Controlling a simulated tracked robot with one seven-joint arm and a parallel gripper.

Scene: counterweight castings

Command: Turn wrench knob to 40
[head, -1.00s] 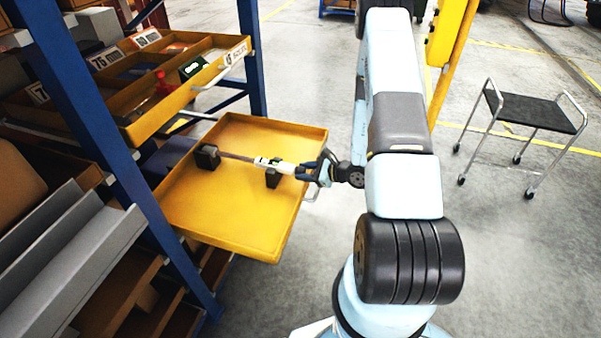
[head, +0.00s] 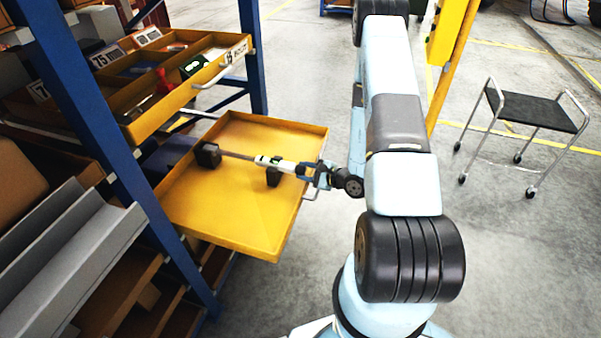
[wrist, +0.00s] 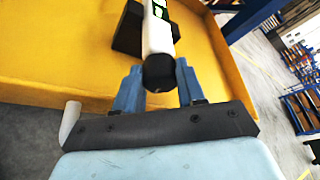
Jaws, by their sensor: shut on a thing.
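The torque wrench (head: 278,163) lies across two black rests in the pulled-out yellow drawer (head: 215,225). Its grey shaft points to the left, and its white handle with a small green display points to the right, toward me. The wrench's black end knob (wrist: 159,73) faces the wrist camera. My gripper (head: 313,174) is at the drawer's right edge, at the knob end of the wrench. In the wrist view, the blue fingers of my gripper (wrist: 158,87) stand on both sides of the black knob, closed on it. The number on the display is too small to read.
One black rest (head: 208,155) is under the shaft and another (head: 273,177) under the handle. A higher open drawer (head: 190,90) with several items hangs above at left. A blue rack post (head: 100,140) stands left. A black-topped cart (head: 535,112) stands on free floor at right.

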